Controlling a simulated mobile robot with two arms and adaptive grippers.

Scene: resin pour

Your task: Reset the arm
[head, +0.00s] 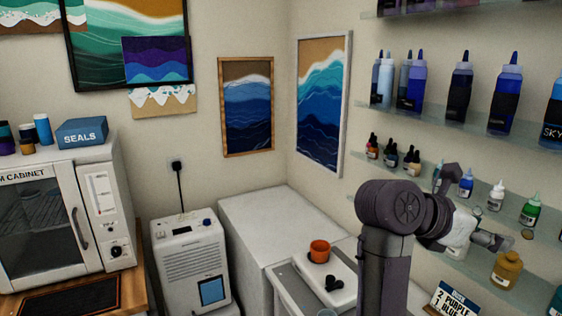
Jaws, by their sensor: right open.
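My right arm (395,205) rises at the right of the head view and bends toward the wall shelves. Its gripper (498,241) is small in the picture, pointing right, in front of the lower shelves. It is open and I see nothing between its fingers. A white bottle (496,194) and a green bottle (531,209) stand just above it in the picture, and an amber bottle (506,270) shows below it. I cannot tell whether the gripper touches a shelf. My left gripper is not in view.
An orange cup (320,251) stands on a white tray (341,294) left of my arm. Large bottles (460,90) line the upper shelf. A cabinet (40,225) and a white appliance (192,262) stand left.

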